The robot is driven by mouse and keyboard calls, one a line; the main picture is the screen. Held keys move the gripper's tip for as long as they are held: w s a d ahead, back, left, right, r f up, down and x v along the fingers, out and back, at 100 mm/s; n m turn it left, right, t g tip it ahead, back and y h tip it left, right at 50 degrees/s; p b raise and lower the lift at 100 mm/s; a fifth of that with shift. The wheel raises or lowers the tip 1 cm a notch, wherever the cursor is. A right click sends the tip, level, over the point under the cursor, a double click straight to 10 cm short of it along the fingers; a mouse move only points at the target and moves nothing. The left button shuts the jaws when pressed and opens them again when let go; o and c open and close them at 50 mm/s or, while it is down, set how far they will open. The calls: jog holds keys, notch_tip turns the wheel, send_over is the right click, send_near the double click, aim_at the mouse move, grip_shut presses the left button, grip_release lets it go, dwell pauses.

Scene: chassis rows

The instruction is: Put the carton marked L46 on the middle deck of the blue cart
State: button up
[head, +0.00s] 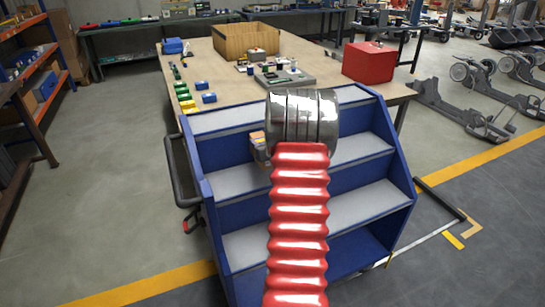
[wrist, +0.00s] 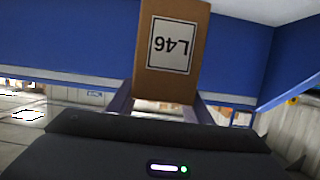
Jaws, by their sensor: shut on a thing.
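The brown carton (wrist: 174,85) shows its white label, L46, upside down in the wrist view. My gripper (wrist: 161,106) is shut on it, with a finger at each side. In the head view a small tan part of the carton (head: 257,138) shows left of my metal wrist, in front of the blue cart (head: 226,151). My arm hides the rest of the carton and the gripper. The cart's middle grey deck (head: 236,180) lies between an upper and a lower grey deck. I cannot tell whether the carton touches a deck.
A workbench (head: 220,75) behind the cart holds a cardboard box (head: 245,42), a red box (head: 370,62) and small parts. Visible parts of the middle deck on both sides of my arm are bare. A black handle (head: 181,185) is on the cart's left side.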

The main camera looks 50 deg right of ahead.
jog(key=shift+f, duration=1.3)
jog(key=shift+s+f, duration=0.1)
jog(key=shift+f, duration=1.8)
jog(key=o, duration=1.5)
jog(key=shift+f, duration=0.15)
jog(key=shift+o, duration=0.2)
jog(key=v, duration=1.2)
jog(key=shift+r, duration=0.2)
